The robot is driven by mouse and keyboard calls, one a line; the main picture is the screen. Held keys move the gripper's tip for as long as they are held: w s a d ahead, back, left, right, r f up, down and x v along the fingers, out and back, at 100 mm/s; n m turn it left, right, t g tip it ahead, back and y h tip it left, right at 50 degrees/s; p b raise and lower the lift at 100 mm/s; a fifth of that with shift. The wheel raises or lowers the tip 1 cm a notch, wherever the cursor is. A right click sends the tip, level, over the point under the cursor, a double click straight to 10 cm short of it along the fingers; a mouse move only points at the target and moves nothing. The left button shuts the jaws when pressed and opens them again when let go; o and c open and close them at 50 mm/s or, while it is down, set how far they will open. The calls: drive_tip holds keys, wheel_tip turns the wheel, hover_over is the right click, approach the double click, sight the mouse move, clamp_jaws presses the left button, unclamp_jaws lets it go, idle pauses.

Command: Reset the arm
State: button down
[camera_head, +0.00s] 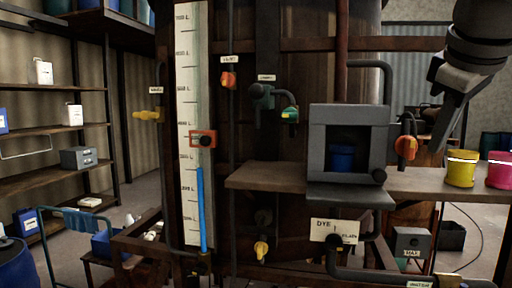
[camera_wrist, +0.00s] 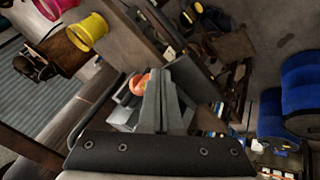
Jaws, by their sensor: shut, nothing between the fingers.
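My gripper (camera_head: 440,142) hangs at the upper right in the head view, its fingers pointing down and slightly left. It is in the air near the red-orange valve handle (camera_head: 406,147) and to the left of a yellow pot (camera_head: 461,168). In the wrist view the two grey fingers (camera_wrist: 163,75) meet at the tips and hold nothing. An orange knob (camera_wrist: 140,84) shows just left of the fingers there. I cannot tell whether the gripper touches anything.
A wooden shelf (camera_head: 265,176) carries a grey box (camera_head: 320,130) with a blue container (camera_head: 342,157) inside. The yellow pot and a pink pot (camera_head: 499,170) stand on the board at right. A tall level gauge (camera_head: 190,75) and several valves and pipes stand left of the box.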

drive_tip(key=s+a+f+m+y+b, duration=0.1)
drive_tip(key=a+f, duration=0.4)
drive_tip(key=f, duration=0.6)
drive_tip(key=s+a+f+m+y+b, duration=0.1)
drive_tip(key=s+a+f, duration=0.3)
drive_tip(key=f, duration=0.8)
drive_tip(key=s+a+f+m+g+b, duration=0.1)
drive_tip(key=s+a+f+m, duration=0.1)
drive_tip(key=a+f, duration=0.6)
wheel_tip(320, 180, down, 4)
drive_tip(key=shift+s+r+m+y, duration=0.2)
drive_tip(key=shift+s+m+y, duration=0.15)
drive_tip(key=shift+s, duration=0.35)
